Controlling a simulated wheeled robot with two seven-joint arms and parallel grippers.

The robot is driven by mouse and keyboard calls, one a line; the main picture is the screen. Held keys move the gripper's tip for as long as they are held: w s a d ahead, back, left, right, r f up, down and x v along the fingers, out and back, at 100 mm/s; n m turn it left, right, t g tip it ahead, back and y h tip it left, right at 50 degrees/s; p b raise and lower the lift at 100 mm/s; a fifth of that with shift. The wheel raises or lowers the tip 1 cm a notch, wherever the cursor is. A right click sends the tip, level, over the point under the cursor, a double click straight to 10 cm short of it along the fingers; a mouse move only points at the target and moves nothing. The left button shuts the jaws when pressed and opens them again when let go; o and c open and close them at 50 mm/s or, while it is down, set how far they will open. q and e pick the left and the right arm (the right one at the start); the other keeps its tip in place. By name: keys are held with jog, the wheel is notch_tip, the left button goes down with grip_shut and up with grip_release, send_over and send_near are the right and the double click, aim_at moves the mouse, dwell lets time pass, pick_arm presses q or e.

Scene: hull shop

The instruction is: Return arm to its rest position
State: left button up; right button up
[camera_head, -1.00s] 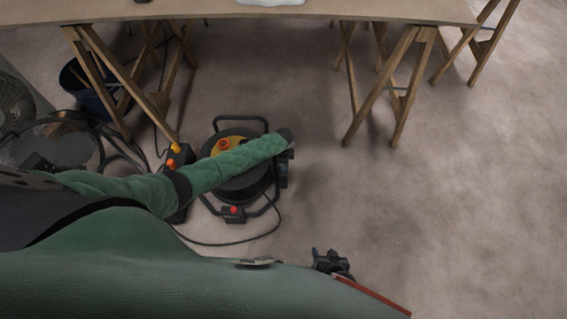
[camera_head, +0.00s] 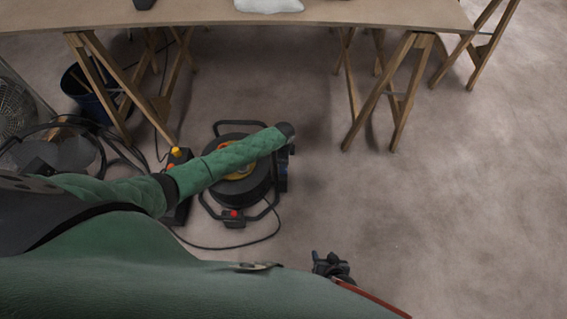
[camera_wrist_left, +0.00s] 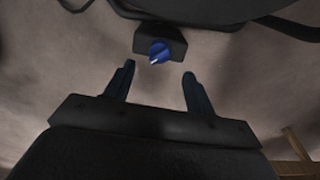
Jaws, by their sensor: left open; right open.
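My left arm, in a green quilted sleeve, reaches in from the left of the head view over a cable reel. Its gripper is largely hidden there, below the dark cuff at the sleeve's end. In the left wrist view my left gripper (camera_wrist_left: 159,69) is open, with nothing between its two dark fingers. My right gripper (camera_head: 331,266) shows small and dark at the bottom centre of the head view, beyond my green-covered body. It is open, and I see nothing held in it.
The cable reel (camera_head: 233,216) stands on the floor under my left arm. A wooden trestle table (camera_head: 330,12) spans the top. A blue bucket (camera_head: 88,93) and a fan (camera_head: 14,106) are at the left. A blue knob (camera_wrist_left: 159,50) is beyond my left fingertips. The right floor is clear.

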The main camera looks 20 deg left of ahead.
pick_arm(q)
jog(key=shift+r, duration=0.4)
dwell(0.3)
